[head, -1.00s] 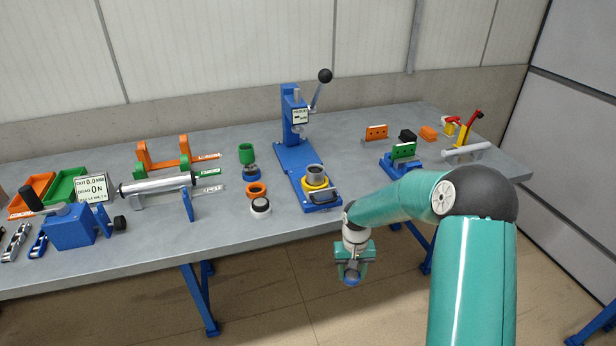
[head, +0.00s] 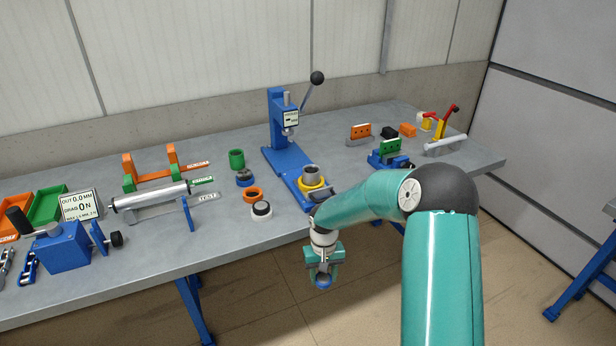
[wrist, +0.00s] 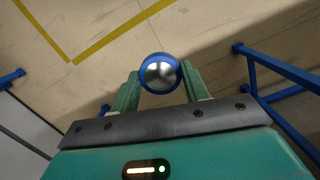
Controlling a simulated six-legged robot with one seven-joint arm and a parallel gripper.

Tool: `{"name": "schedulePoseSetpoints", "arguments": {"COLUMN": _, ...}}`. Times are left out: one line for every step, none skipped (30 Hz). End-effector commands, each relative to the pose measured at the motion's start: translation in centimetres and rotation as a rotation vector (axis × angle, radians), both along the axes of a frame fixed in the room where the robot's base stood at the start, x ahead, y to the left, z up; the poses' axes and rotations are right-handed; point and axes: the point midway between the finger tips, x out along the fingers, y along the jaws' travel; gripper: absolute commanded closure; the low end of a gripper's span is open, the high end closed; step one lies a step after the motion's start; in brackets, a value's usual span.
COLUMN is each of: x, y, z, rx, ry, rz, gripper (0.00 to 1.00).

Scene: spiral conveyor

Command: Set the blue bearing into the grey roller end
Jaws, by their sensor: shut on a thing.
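My gripper (head: 323,272) hangs low in front of the bench's front edge, over the floor. It is shut on the blue bearing (wrist: 159,74), a blue ring with a shiny metal centre. The bearing also shows at the fingertips in the head view (head: 323,282). A grey roller end (head: 311,172) stands upright in a yellow ring on the blue press's sliding base, on the bench behind and above my gripper. I cannot tell the inside of the roller end clearly.
The blue press (head: 283,130) with a black-knobbed lever rises behind the roller end. Orange, white-black and green rings (head: 252,195) stand to its left. A long silver roller (head: 150,196) lies further left. Blue and orange fixtures (head: 388,150) stand right. Open floor lies below my gripper.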

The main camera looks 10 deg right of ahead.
Motion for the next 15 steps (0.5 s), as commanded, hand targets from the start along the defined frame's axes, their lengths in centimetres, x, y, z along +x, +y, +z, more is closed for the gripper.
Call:
{"name": "schedulePoseSetpoints", "arguments": {"x": 0.03, "y": -0.21, "z": 0.02, "rx": 0.000, "ry": 0.000, "rz": -0.002, "gripper": 0.82}}
{"name": "schedulePoseSetpoints", "arguments": {"x": 0.05, "y": -0.25, "z": 0.01, "rx": -0.001, "ry": 0.000, "rz": -0.002, "gripper": 0.82}}
{"name": "schedulePoseSetpoints", "arguments": {"x": 0.04, "y": -0.34, "z": 0.03, "rx": -0.001, "ry": 0.000, "rz": -0.003, "gripper": 0.82}}
{"name": "schedulePoseSetpoints", "arguments": {"x": 0.04, "y": -0.39, "z": 0.02, "rx": -0.001, "ry": 0.000, "rz": -0.003, "gripper": 0.82}}
{"name": "schedulePoseSetpoints", "arguments": {"x": 0.05, "y": -0.43, "z": 0.01, "rx": -0.001, "ry": 0.000, "rz": -0.003, "gripper": 0.82}}
{"name": "schedulePoseSetpoints", "arguments": {"x": 0.06, "y": -0.47, "z": 0.01, "rx": 0.000, "ry": 0.000, "rz": -0.002, "gripper": 0.82}}
{"name": "schedulePoseSetpoints", "arguments": {"x": 0.07, "y": -0.49, "z": 0.01, "rx": 0.000, "ry": 0.000, "rz": -0.002, "gripper": 0.82}}
{"name": "schedulePoseSetpoints", "arguments": {"x": 0.08, "y": -0.51, "z": 0.01, "rx": 0.000, "ry": 0.000, "rz": -0.002, "gripper": 0.82}}
{"name": "schedulePoseSetpoints", "arguments": {"x": 0.08, "y": -0.54, "z": 0.01, "rx": 0.000, "ry": 0.000, "rz": -0.002, "gripper": 0.82}}
{"name": "schedulePoseSetpoints", "arguments": {"x": 0.08, "y": -0.56, "z": 0.01, "rx": 0.000, "ry": 0.000, "rz": -0.002, "gripper": 0.58}}
{"name": "schedulePoseSetpoints", "arguments": {"x": 0.09, "y": -0.58, "z": 0.01, "rx": 0.000, "ry": 0.000, "rz": -0.002, "gripper": 0.64}}
{"name": "schedulePoseSetpoints", "arguments": {"x": 0.09, "y": -0.58, "z": 0.01, "rx": -0.001, "ry": 0.000, "rz": -0.002, "gripper": 0.71}}
{"name": "schedulePoseSetpoints", "arguments": {"x": 0.09, "y": -0.57, "z": 0.01, "rx": 0.000, "ry": 0.000, "rz": -0.002, "gripper": 0.71}}
{"name": "schedulePoseSetpoints", "arguments": {"x": 0.10, "y": -0.56, "z": 0.01, "rx": -0.001, "ry": 0.000, "rz": -0.002, "gripper": 0.71}}
{"name": "schedulePoseSetpoints", "arguments": {"x": 0.09, "y": -0.52, "z": 0.01, "rx": -0.001, "ry": 0.000, "rz": -0.002, "gripper": 0.71}}
